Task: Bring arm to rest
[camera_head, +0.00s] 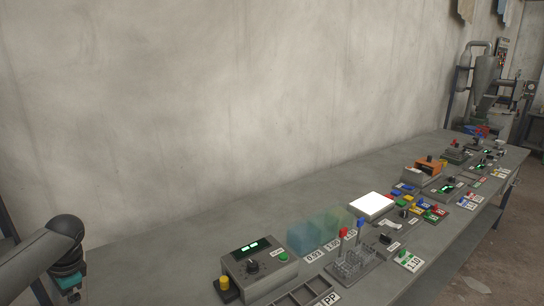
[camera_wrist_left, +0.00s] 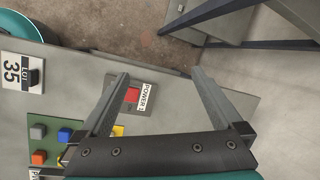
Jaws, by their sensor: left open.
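My left arm comes in at the lower left of the head view, over the left end of the grey workbench (camera_head: 180,240). Its dark and teal wrist hangs down at the bottom edge, and the fingers are cut off there. In the left wrist view my left gripper (camera_wrist_left: 160,73) is open, with its two dark fingers spread and nothing held between them. Behind the fingers a red switch (camera_wrist_left: 132,95) with a "POWER" label (camera_wrist_left: 147,98) shows on the bench. I cannot tell the height above it. My right arm is in neither view.
A control box with a green display (camera_head: 252,262) stands mid-bench, beside clear tanks (camera_head: 308,238) and a rack (camera_head: 352,265). A white light panel (camera_head: 372,205) and several small devices lie farther right.

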